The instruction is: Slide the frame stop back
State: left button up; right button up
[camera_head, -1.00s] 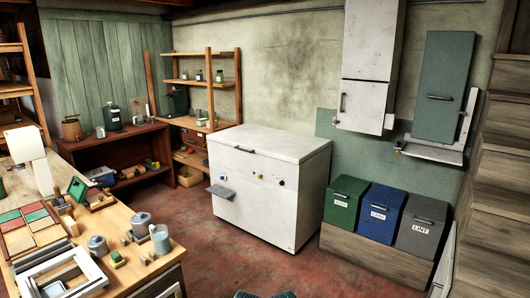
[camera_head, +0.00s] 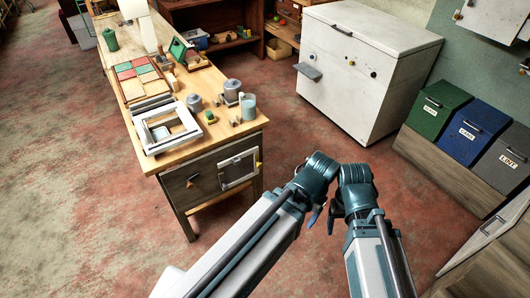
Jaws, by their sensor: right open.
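A pale grey-white square frame (camera_head: 190,124) lies flat near the front end of the wooden workbench (camera_head: 229,140). Inside it are a small block and light bars; I cannot tell for sure which part is the stop. My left gripper (camera_head: 314,215) hangs folded below its wrist, right of the bench and over the floor. It is mostly hidden, so its jaws cannot be read. My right gripper (camera_head: 334,218) is close beside it, small and partly hidden under its wrist, open. Both grippers are well apart from the frame.
Grey canisters (camera_head: 232,91), a light blue mug (camera_head: 248,106) and a tray of coloured tiles (camera_head: 139,80) stand on the bench. A white chest (camera_head: 350,85) stands behind, with green, blue and grey bins (camera_head: 437,108) to the right. The red floor left of the bench is clear.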

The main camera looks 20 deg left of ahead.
aim_at(221, 177)
jog(key=j+z, duration=0.25)
jog(key=j, duration=0.4)
jog(key=k+j+z, duration=0.25)
jog(key=j, duration=0.4)
jog(key=i, duration=0.1)
